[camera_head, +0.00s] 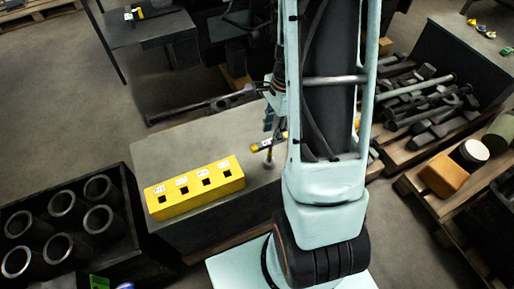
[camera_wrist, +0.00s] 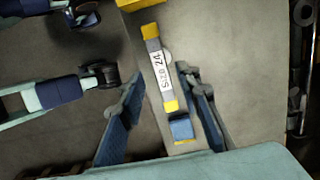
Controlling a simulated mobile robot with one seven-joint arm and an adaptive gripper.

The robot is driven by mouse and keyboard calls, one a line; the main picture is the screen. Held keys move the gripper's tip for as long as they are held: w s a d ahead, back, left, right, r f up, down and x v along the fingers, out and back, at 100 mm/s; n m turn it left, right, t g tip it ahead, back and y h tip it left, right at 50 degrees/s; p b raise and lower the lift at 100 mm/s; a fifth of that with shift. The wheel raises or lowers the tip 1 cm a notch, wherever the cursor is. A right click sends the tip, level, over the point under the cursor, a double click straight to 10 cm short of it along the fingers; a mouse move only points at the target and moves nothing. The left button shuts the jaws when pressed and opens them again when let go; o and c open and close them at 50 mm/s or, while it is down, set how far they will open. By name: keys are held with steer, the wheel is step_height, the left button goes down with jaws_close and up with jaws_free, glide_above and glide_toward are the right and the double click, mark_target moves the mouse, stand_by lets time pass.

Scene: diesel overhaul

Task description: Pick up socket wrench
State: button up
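The socket wrench (camera_wrist: 157,68), with yellow ends and a white "Size 24" label, shows between my fingers in the wrist view. A blue piece with a yellow edge (camera_wrist: 181,129) lies in line with its near end; I cannot tell whether they are one part. My gripper (camera_wrist: 160,84) is open, with one blue-padded finger on each side, and no contact shows. In the head view, a yellow-ended part of the wrench (camera_head: 264,144) shows at the right of the grey table (camera_head: 185,146), beside my gripper (camera_head: 274,125); my arm hides the rest.
A yellow block with several square holes (camera_head: 196,187) stands on the table's front. A dark crate of metal cylinders (camera_head: 128,205) is at left. A pallet of dark tools (camera_head: 400,155) and an orange block (camera_head: 443,178) are at right. A dark bench (camera_head: 150,28) stands behind.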

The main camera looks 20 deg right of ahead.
steer(key=f, duration=0.3)
steer(key=f+b, duration=0.1)
steer(key=f, duration=0.1)
steer(key=shift+s+a+f, duration=0.15)
steer(key=shift+a+f, duration=0.05)
steer(key=shift+a, duration=0.05)
steer(key=b, duration=0.1)
glide_above(268, 161)
step_height(268, 161, down, 6)
steer(key=shift+r, duration=0.15)
jaws_close()
